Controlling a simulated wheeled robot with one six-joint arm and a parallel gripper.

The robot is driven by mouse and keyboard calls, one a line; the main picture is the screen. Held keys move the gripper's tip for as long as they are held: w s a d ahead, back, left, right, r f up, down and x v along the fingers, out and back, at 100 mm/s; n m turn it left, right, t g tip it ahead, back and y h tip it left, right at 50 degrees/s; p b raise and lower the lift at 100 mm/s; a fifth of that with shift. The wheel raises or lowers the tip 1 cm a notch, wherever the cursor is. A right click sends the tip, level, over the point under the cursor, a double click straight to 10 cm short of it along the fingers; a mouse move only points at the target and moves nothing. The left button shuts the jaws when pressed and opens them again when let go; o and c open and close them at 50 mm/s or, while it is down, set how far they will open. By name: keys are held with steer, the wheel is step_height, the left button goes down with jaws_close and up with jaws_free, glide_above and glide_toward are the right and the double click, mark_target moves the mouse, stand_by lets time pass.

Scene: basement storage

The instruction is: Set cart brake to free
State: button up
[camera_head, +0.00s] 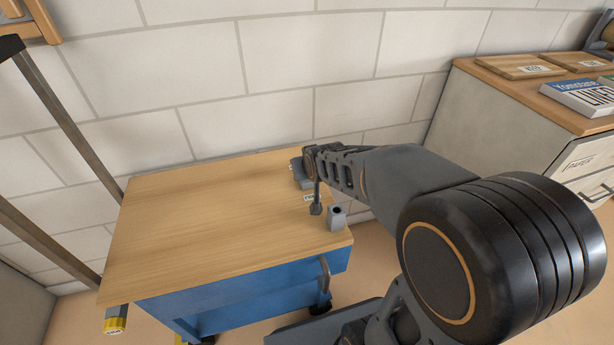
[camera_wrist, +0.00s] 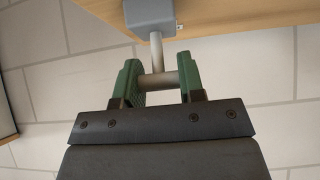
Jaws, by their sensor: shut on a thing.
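The cart (camera_head: 190,215) has a wooden top and a blue body and stands against the wall. A grey brake housing (camera_head: 299,174) sits at its far right edge, partly hidden by my arm. In the wrist view the housing (camera_wrist: 150,14) has a pale stem (camera_wrist: 156,50) ending in a crossbar handle (camera_wrist: 160,81). My gripper (camera_wrist: 158,82) has its green fingers shut on this brake handle, one at each end of the crossbar. In the head view the fingers cannot be made out clearly. A small label (camera_head: 308,197) by the housing is too small to read.
A grey block with a hole (camera_head: 337,217) stands at the cart top's right edge, near my arm. A cabinet (camera_head: 530,120) with a book (camera_head: 585,97) and wooden boards is at the right. A metal frame (camera_head: 65,120) stands at the left. Most of the cart top is clear.

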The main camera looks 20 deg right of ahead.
steer(key=shift+s+f+t+b, duration=0.25)
steer(key=shift+t+b, duration=0.45)
steer(key=shift+b, duration=0.35)
steer(key=shift+s+r, duration=0.1)
steer(key=shift+r, duration=0.05)
steer(key=o, duration=0.9)
steer(key=shift+o, duration=0.2)
